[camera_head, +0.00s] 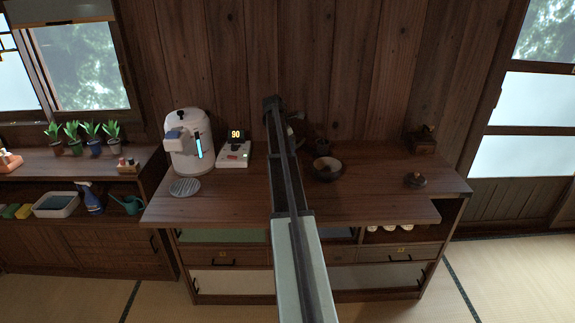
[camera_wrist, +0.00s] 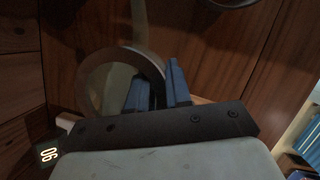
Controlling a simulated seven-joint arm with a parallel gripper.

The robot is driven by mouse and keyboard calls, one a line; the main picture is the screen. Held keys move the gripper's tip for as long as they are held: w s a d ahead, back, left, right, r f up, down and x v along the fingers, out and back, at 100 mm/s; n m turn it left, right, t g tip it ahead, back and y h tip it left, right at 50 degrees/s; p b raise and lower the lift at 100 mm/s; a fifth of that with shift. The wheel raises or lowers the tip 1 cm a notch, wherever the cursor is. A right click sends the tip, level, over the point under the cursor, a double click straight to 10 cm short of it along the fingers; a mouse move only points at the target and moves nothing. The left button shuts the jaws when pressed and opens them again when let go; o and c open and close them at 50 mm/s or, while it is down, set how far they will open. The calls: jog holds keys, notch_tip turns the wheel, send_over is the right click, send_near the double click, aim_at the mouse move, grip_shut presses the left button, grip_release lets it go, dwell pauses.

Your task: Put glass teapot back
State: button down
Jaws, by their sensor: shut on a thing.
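The glass teapot (camera_wrist: 105,78) shows in the wrist view as a see-through round form with a pale curved rim, beside and partly behind my fingers. My gripper (camera_wrist: 157,88) has blue fingers, shut on the teapot; the exact grip point is hard to make out. In the head view my arm reaches over the counter toward the back wall and covers most of the gripper. Only a small, unclear grey shape shows just right of the arm's end, so the teapot's height above the counter cannot be told.
On the wooden counter (camera_head: 385,199), a white water dispenser (camera_head: 190,150) and a scale (camera_head: 233,153) reading 90 stand left of my arm. A brown bowl (camera_head: 327,169), a dark lidded object (camera_head: 415,180) and a wooden box (camera_head: 421,142) stand right. The front right is mostly clear.

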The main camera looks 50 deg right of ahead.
jog(key=shift+f, duration=4)
jog(key=shift+f, duration=0.15)
jog(key=c, duration=1.1)
grip_release()
jog(key=shift+o, duration=0.2)
jog(key=v, duration=1.2)
